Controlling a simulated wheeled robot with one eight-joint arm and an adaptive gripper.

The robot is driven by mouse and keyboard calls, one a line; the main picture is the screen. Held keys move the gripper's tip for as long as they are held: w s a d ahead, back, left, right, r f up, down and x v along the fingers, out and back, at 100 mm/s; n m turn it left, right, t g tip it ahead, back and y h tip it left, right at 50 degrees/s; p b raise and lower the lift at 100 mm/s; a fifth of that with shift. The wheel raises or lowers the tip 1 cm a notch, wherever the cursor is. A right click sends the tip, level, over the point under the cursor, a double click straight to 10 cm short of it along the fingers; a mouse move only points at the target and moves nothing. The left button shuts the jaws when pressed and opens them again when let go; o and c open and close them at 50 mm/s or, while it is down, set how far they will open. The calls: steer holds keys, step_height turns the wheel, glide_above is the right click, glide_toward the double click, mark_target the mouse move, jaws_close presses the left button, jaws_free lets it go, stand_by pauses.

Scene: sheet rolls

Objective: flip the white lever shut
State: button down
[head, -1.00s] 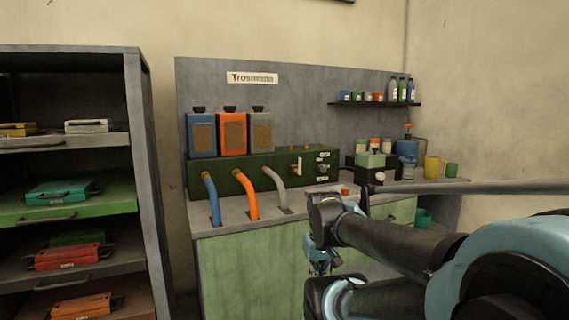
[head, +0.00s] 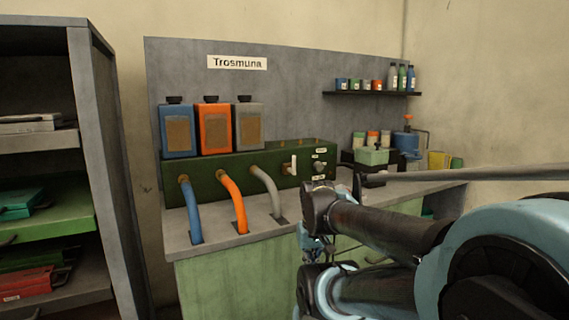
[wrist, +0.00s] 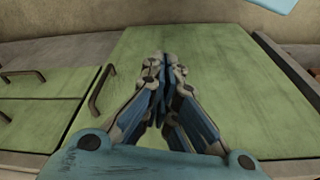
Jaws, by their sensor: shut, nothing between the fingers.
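The white lever (head: 291,164) is on the front of the long green box (head: 225,182) on the workbench, right of the three hoses. It is small in the head view and looks roughly upright; its exact setting is hard to tell. My gripper (wrist: 168,62) is shut and empty in the wrist view, with the green cabinet doors (wrist: 225,75) behind its fingers. In the head view it hangs in front of the bench, below the worktop and apart from the lever; my arm hides part of it.
Blue, orange and grey hoses (head: 231,198) curve from the box down to the worktop (head: 220,232). Coloured canisters (head: 213,128) stand on the box. A pale green container (head: 371,156) and jars stand at the right. A grey rack (head: 102,165) is at the left.

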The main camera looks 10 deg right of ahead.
steer(key=w+r+n+h, duration=0.4)
steer(key=w+r+n, duration=0.9)
steer(key=w+r, duration=0.5)
steer(key=w+a+r+n+h, duration=0.1)
steer(key=w+a+r+n, duration=0.2)
steer(key=w, duration=0.3)
steer(key=w+a+r+n+t+h, duration=0.1)
steer(key=w+a+r+n, duration=0.3)
steer(key=w, duration=0.3)
steer(key=w+a+r+n+t+h, duration=0.1)
steer(key=w+a+r+n, duration=0.2)
steer(key=w, duration=0.3)
steer(key=shift+w+a+r+n+h, duration=0.15)
steer(key=shift+w+a+n+h, duration=0.1)
steer(key=shift+n+h, duration=0.15)
steer(key=shift+d, duration=0.1)
